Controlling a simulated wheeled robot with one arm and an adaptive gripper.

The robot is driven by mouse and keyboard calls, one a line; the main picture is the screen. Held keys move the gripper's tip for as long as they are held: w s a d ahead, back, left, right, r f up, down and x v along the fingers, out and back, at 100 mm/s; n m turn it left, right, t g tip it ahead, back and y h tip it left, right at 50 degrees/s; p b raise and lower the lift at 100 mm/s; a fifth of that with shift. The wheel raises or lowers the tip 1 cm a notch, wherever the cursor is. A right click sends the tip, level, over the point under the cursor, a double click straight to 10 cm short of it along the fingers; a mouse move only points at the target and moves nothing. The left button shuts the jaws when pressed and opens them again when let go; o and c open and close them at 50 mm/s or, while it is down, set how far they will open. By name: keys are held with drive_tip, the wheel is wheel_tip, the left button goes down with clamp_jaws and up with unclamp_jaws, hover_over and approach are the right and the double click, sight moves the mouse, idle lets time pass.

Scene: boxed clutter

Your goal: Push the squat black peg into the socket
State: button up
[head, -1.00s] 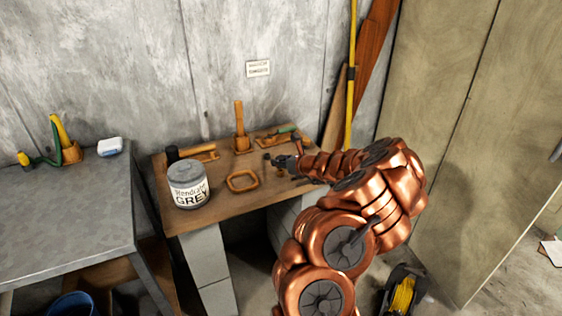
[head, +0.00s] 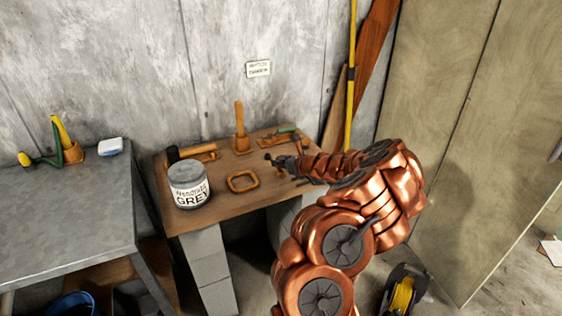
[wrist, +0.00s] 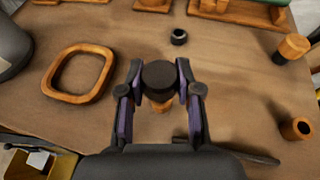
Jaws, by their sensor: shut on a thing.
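In the wrist view a squat black peg (wrist: 160,75), seen from above as a dark round top, sits between the fingers of my gripper (wrist: 160,84), which is shut on it. A small wooden piece (wrist: 160,105) shows just below the black top; I cannot tell whether it belongs to the peg or is separate. A small black ring with a hole (wrist: 179,36) stands on the table beyond the fingertips. A wooden cylinder with a dark hole (wrist: 297,128) is at the right. I cannot tell which is the socket. In the head view my gripper (head: 286,163) is low over the table's right part.
A wooden ring frame (wrist: 78,73) lies left of the gripper. A paint can (head: 189,187) stands on the table's left. Wooden holders with tools line the back. Bare table (wrist: 120,30) lies between.

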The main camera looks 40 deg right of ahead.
drive_tip(key=shift+f+b, duration=0.8)
drive_tip(key=shift+f, duration=0.9)
drive_tip(key=o, duration=0.9)
drive_tip(key=shift+v, duration=0.85)
drive_tip(key=v, duration=1)
drive_tip(key=shift+s+r, duration=0.15)
